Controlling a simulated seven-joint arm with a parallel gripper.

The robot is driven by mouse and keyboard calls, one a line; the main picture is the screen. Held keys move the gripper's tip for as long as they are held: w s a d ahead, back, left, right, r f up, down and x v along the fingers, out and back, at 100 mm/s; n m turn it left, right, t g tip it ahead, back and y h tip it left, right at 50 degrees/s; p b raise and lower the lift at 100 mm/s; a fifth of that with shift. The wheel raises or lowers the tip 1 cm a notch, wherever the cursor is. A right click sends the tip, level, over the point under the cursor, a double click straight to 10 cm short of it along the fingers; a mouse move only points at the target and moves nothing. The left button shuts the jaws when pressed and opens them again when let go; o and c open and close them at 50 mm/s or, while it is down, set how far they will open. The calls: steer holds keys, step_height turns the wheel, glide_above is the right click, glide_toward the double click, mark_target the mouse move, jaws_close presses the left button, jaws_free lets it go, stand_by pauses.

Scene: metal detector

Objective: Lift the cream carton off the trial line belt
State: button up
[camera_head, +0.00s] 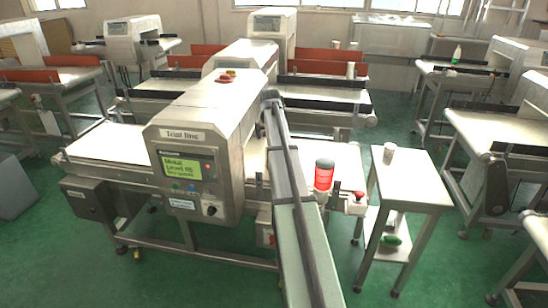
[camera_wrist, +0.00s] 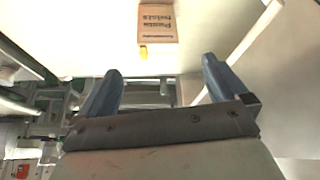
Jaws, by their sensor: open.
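In the wrist view, a tan carton with dark upside-down lettering (camera_wrist: 158,24) sits on a pale surface at the top, its far end cut off by the frame. It is the only carton I see there; I cannot tell whether its colour counts as cream. My gripper (camera_wrist: 160,66) is open, with two blue fingers spread apart and nothing between them. The carton lies ahead of the fingertips, apart from them. In the head view, my arm crosses the metal detector line's belt (camera_head: 107,143) area, and neither the carton nor the gripper's fingers can be made out.
The metal detector housing (camera_head: 196,160) stands left of my arm. A red can-like object with a dark top (camera_head: 324,175) stands right of it. A side table (camera_head: 412,182) at right holds a white cup (camera_head: 389,152). A small yellow object (camera_wrist: 143,52) is beside the carton.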

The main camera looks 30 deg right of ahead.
steer(key=w+d+f, duration=0.1)
steer(key=f, duration=0.1)
steer(key=w+d+f+m, duration=0.1)
steer(key=w+d+f, duration=0.1)
steer(key=w+d+f+m+g, duration=0.1)
steer(key=f, duration=0.2)
steer(key=shift+w+d, duration=0.15)
steer(key=shift+w, duration=0.2)
steer(key=shift+s+a+x, duration=0.1)
steer(key=shift+a+x, duration=0.05)
steer(key=shift+x, duration=1.25)
steer(key=shift+s+a+x, duration=0.1)
steer(key=shift+x, duration=1.3)
steer(key=shift+f, duration=0.15)
steer(key=shift+c, duration=0.5)
steer(key=c, duration=0.9)
steer(key=shift+o, duration=0.2)
